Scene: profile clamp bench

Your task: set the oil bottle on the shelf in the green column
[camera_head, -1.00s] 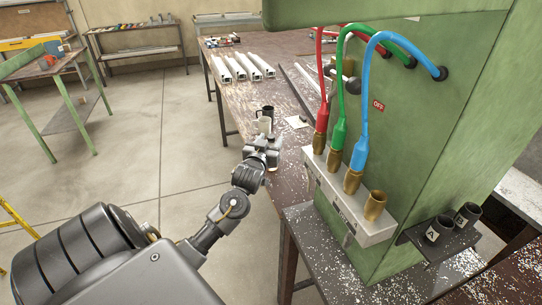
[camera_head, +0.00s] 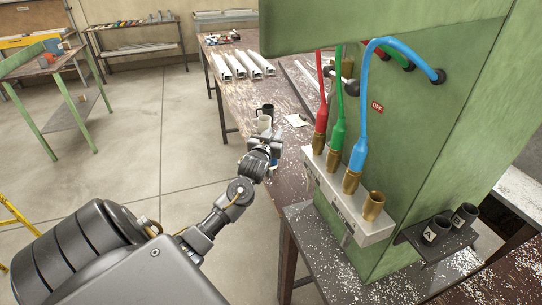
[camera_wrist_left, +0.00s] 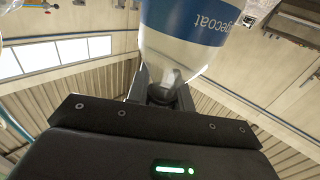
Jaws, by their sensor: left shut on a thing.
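My left gripper (camera_head: 264,143) is over the near left edge of the long workbench, seen from behind. In the left wrist view it is shut on a bottle (camera_wrist_left: 190,45) at its dark cap end. The bottle is pale with a blue label, on which the letters "gecoat" show upside down. The tall green column (camera_head: 455,100) stands to the right. A small dark shelf (camera_head: 440,247) on its side bears two black cups marked A and B. My right gripper is not in view.
White profiles (camera_head: 240,66) lie farther along the workbench (camera_head: 262,92). Red, green and blue hoses (camera_head: 372,85) run to brass fittings.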

